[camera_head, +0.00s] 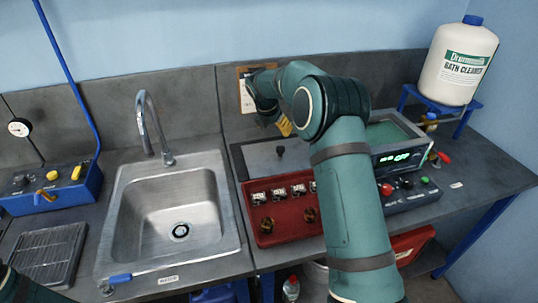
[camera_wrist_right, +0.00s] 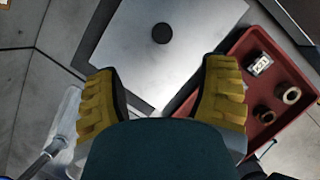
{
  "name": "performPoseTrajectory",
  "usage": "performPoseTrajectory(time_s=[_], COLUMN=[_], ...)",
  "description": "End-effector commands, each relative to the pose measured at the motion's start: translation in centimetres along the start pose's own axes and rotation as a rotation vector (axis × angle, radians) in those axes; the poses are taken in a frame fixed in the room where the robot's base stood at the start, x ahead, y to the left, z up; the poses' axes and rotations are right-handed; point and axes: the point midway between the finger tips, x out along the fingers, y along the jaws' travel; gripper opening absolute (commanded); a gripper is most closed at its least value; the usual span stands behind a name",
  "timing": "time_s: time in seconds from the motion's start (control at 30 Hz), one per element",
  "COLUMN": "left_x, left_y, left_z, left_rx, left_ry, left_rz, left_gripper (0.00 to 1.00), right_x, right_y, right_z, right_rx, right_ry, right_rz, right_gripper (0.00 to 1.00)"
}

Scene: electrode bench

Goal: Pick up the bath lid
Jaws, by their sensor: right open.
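The bath lid (camera_head: 262,160) is a flat grey plate with a round black knob (camera_head: 280,151). It lies on the bench behind the red tray, partly hidden by my right arm. In the right wrist view the lid (camera_wrist_right: 200,35) fills the upper middle, and its knob (camera_wrist_right: 162,33) is beyond the fingertips. My right gripper (camera_wrist_right: 160,88) is open and empty, its yellow fingers spread on either side below the knob in that view. In the head view the right gripper (camera_head: 284,127) shows as a small yellow part above the lid. My left gripper is not in view.
The red tray (camera_head: 248,205) holds several labelled pieces in front of the lid. The steel sink (camera_head: 150,225) and tap (camera_head: 147,120) are to the left. The bath with a green display (camera_head: 403,157) is right of my arm. A bath cleaner bottle (camera_head: 458,62) stands back right.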

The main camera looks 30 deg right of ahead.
Motion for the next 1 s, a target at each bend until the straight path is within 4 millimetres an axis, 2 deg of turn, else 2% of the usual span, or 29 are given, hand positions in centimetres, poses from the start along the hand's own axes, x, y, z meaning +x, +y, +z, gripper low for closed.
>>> performPoseTrajectory(time_s=[0.03,0.23,0.5,0.6,0.87,1.0], left_x=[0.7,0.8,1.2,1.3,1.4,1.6], left_y=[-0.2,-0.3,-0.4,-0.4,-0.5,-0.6], left_z=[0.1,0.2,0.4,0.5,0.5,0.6], left_rx=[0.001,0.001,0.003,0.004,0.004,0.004], left_ry=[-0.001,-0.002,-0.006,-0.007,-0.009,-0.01], left_rz=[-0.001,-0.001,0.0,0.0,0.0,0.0], left_gripper=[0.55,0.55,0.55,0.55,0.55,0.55], right_x=[0.5,1.9,6.9,8.2,9.6,11.2], right_y=[0.0,0.0,0.0,0.0,0.0,-0.3], right_z=[-0.2,-0.2,-0.3,-0.3,-0.4,-0.7], right_rx=[0.002,0.002,0.004,0.004,0.003,0.002], right_ry=[-0.002,-0.001,-0.001,0.0,-0.001,0.0], right_rz=[0.002,0.001,0.001,0.001,0.003,0.0], right_gripper=[0.72,0.72,0.72,0.72,0.72,0.72])
